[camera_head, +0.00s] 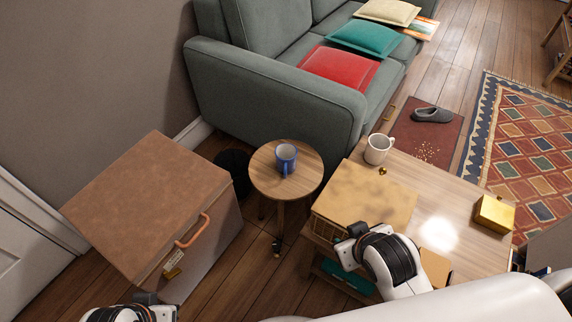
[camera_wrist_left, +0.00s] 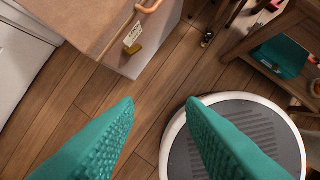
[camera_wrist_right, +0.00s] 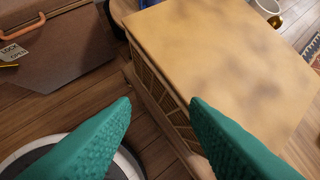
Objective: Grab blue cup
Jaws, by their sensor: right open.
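The blue cup (camera_head: 286,158) stands upright on a small round wooden side table (camera_head: 264,186) in the head view, its handle facing me. A sliver of blue at the top edge of the right wrist view may be the cup. My right gripper (camera_head: 345,256) is over the near edge of the wooden table; its teal fingers are apart and empty in the right wrist view (camera_wrist_right: 160,105). My left gripper (camera_head: 150,300) is low at the bottom left of the head view; its fingers are apart and empty in the left wrist view (camera_wrist_left: 162,102).
A brown chest (camera_head: 140,200) with an orange handle stands left of the side table. A tan box (camera_head: 365,195), a white mug (camera_head: 378,149) and a gold box (camera_head: 495,212) are on the wooden table at right. A grey sofa (camera_head: 275,90) stands behind. Bare floor shows between chest and table.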

